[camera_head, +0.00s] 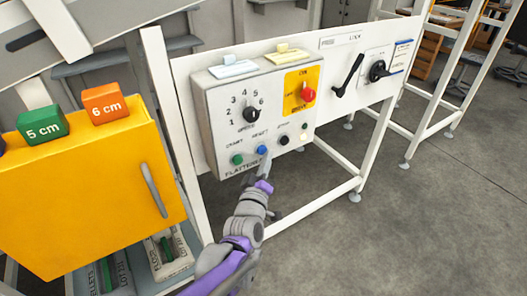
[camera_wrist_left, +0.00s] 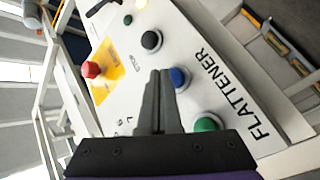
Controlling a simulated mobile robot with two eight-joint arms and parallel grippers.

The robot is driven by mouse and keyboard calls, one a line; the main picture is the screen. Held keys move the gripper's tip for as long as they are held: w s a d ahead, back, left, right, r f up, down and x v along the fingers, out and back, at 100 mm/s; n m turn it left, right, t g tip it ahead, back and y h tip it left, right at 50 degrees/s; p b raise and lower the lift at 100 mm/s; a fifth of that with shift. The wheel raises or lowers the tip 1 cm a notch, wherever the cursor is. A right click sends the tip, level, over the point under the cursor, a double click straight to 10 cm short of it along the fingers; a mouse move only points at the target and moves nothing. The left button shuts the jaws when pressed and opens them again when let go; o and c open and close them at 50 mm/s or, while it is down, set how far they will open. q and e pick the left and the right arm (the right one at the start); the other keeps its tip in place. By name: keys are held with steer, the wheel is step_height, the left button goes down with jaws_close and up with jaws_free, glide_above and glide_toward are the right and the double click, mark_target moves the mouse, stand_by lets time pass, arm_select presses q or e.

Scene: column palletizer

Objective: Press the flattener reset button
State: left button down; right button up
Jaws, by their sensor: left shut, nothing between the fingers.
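The flattener control box (camera_head: 215,109) is mounted on a white panel. Its blue button (camera_head: 262,150), under the RESET label, sits between a green button (camera_head: 237,159) and a black button (camera_head: 284,140). My left gripper (camera_head: 266,169) is shut and empty, just below and in front of the blue button. In the left wrist view the closed fingertips (camera_wrist_left: 160,75) appear close beside the blue button (camera_wrist_left: 179,78); whether they touch it I cannot tell. The green button (camera_wrist_left: 206,124) and black button (camera_wrist_left: 151,40) lie on either side there. My right gripper is not in view.
The box also carries a numbered dial (camera_head: 251,114) and a red knob on a yellow plate (camera_head: 308,95). A yellow cabinet (camera_head: 95,190) with labelled blocks on top stands left. A black lever (camera_head: 348,75) is to the right. Floor at lower right is clear.

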arm_select(q)
steer(key=shift+w+a, duration=0.4)
steer(key=shift+w, duration=0.15)
stand_by(0.8)
stand_by(0.3)
steer(key=shift+s+d, duration=0.55)
steer(key=shift+s, duration=0.2)
steer(key=shift+s+d, duration=0.75)
steer(key=shift+s, duration=0.3)
steer(key=shift+s+d, duration=0.75)
steer(key=shift+s, duration=0.25)
